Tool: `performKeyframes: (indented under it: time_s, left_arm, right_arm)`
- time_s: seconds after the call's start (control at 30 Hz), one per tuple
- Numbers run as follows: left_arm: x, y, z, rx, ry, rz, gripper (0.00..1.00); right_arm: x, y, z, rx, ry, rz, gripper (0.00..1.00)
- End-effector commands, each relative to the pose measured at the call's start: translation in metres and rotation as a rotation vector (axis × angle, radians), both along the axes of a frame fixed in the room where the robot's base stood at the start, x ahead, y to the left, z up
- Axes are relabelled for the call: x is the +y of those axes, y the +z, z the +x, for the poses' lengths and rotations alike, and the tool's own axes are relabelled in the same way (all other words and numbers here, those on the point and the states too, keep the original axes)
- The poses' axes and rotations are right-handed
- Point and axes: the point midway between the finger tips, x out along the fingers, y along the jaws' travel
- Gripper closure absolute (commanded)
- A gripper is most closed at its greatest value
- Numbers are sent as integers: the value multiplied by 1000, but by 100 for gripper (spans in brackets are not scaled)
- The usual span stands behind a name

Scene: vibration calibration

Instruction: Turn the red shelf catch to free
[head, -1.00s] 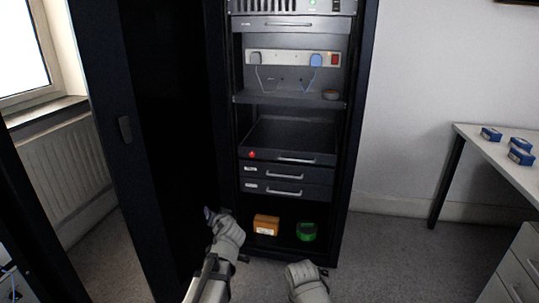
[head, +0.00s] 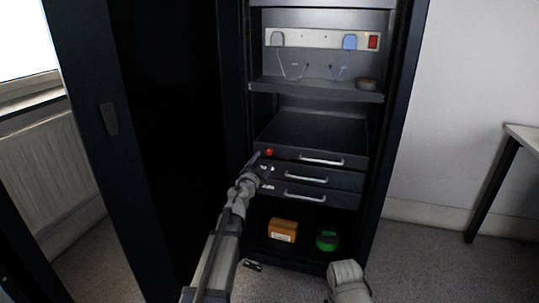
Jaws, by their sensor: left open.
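The red shelf catch (head: 269,152) is a small red knob at the left end of the front of the black sliding shelf (head: 313,133) in the rack. Which way it is turned is too small to tell. My left gripper (head: 262,168) is open and empty, just below and slightly left of the catch, in front of the drawer fronts. I see no clear contact with the catch. My right arm (head: 348,283) shows only in part at the bottom, and its gripper fingers are not visible.
Two drawers with silver handles (head: 305,178) sit under the shelf. An orange box (head: 283,230) and a green round thing (head: 327,239) stand at the rack bottom. The open black door (head: 110,120) is on the left. A power strip (head: 320,40) is above.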

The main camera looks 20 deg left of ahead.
Motion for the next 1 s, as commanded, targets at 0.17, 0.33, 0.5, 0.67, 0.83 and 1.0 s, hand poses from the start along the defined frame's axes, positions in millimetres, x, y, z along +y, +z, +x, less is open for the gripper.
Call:
performKeyframes:
  time_s: [0.17,0.33,0.5,0.67,0.83,1.0]
  left_arm:
    - [-1,0,25,0,0,0,33]
    - [-1,0,52,0,0,0,33]
    - [-2,0,70,-1,1,0,33]
    - [-2,0,71,-1,1,0,33]
    - [-3,0,71,-1,1,0,39]
    - [-2,0,71,-1,1,0,58]
  right_arm:
    - [0,0,0,0,0,0,50]
    - [0,0,0,0,0,0,50]
    - [0,0,0,0,0,0,50]
    - [0,0,0,0,0,0,50]
    - [0,0,0,0,0,0,50]
    - [0,0,0,0,0,0,50]
